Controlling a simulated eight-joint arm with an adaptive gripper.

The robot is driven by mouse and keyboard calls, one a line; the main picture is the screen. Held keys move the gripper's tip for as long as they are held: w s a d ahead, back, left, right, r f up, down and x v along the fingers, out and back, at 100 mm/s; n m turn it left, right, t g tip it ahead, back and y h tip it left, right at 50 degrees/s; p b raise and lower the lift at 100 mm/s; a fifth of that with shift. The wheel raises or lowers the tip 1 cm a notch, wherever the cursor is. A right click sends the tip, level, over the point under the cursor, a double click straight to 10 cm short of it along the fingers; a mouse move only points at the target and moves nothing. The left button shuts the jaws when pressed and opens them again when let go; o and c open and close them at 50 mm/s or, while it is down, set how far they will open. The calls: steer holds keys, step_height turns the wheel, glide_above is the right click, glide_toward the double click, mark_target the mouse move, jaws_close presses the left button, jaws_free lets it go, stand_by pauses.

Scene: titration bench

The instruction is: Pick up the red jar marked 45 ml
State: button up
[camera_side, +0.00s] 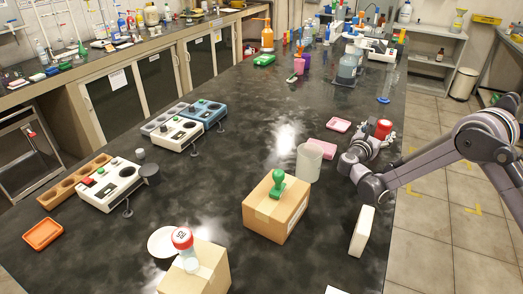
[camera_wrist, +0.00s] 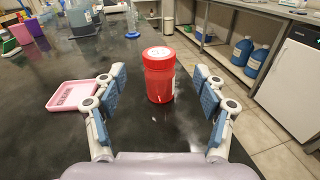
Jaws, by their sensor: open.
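A red jar (camera_wrist: 159,82) with a red lid stands upright on the dark bench in the wrist view. The marking on its pale lid label is too small to read. It also shows in the side view (camera_side: 383,129), partly hidden behind my gripper (camera_side: 369,143). My gripper is open in the wrist view (camera_wrist: 160,92), with one finger to each side of the jar. The jar appears centred between the fingers and slightly beyond them, with visible gaps on both sides. I see no finger touching it.
A pink tray (camera_wrist: 74,95) lies left of the jar. A clear beaker (camera_side: 309,162) stands nearby. The bench edge is close on the right.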

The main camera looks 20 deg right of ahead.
mark_target(382, 127)
steer(key=shift+w+f+n, duration=0.1)
steer(key=shift+f+n, duration=0.2)
steer(key=shift+f, duration=0.05)
steer(key=shift+w+d, duration=0.15)
steer(key=shift+d, duration=0.1)
steer(key=shift+x, duration=3.4)
steer(key=shift+r, duration=0.15)
steer(key=c, duration=1.5)
